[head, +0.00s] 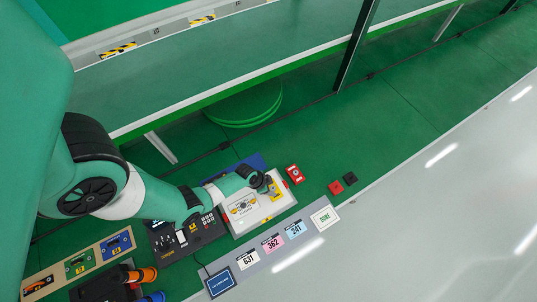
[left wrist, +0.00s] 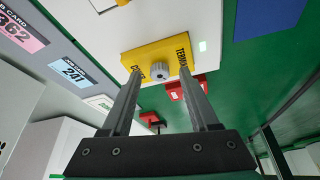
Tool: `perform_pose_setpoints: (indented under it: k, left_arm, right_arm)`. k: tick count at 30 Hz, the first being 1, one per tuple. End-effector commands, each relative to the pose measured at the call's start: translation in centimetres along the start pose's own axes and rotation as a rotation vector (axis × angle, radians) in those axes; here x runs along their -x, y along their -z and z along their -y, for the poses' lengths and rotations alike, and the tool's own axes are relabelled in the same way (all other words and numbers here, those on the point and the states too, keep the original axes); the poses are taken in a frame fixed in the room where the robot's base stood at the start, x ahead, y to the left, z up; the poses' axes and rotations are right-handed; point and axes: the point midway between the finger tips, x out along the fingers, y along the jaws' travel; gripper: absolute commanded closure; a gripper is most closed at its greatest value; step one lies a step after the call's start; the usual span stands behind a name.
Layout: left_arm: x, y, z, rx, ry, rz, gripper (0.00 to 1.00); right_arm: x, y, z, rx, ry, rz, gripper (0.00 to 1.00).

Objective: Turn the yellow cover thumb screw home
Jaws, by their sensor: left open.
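The yellow cover (left wrist: 140,58) lies on a white panel and carries dark lettering, partly readable as "TERMINAL" on its right side. A grey-white round thumb screw (left wrist: 157,72) sits near its middle. My left gripper (left wrist: 160,76) is open, its two fingertips over the cover on either side of the screw, with visible gaps to it. In the head view the left gripper (head: 271,185) is at the right part of the white panel (head: 238,226), and the yellow cover (head: 276,195) shows partly beside it. The screw is hidden there. My right gripper is not seen.
A red box (head: 294,174) stands beyond the panel, with a red block (head: 336,187) and a black one (head: 350,178) further right. A card strip (head: 318,229) runs in front. A dark keypad unit (head: 188,236) is left of the panel. Green floor is clear at right.

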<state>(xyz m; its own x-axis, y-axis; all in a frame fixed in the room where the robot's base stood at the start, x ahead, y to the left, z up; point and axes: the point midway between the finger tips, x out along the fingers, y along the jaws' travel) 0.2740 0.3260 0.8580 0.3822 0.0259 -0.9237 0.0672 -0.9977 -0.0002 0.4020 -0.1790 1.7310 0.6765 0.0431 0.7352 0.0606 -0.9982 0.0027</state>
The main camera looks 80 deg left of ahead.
Motion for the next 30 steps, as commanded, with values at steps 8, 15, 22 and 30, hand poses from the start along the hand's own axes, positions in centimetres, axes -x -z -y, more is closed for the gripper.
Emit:
perform_pose_setpoints:
  k: [8, 15, 22, 30]
  left_arm:
    - [5.8, 0.2, 0.0, 0.002, 0.002, 0.0, 0.39]
    - [10.8, 0.3, 0.0, 0.003, 0.0, 0.001, 0.39]
    - [11.5, 0.0, 0.0, 0.0, 0.0, 0.0, 0.39]
    - [11.4, 0.0, 0.0, 0.0, 0.0, 0.0, 0.39]
  right_arm:
    - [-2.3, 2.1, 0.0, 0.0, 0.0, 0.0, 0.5]
    - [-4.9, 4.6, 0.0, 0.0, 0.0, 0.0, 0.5]
    - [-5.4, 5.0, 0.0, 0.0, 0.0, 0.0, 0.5]
    - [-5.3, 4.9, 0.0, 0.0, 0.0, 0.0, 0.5]
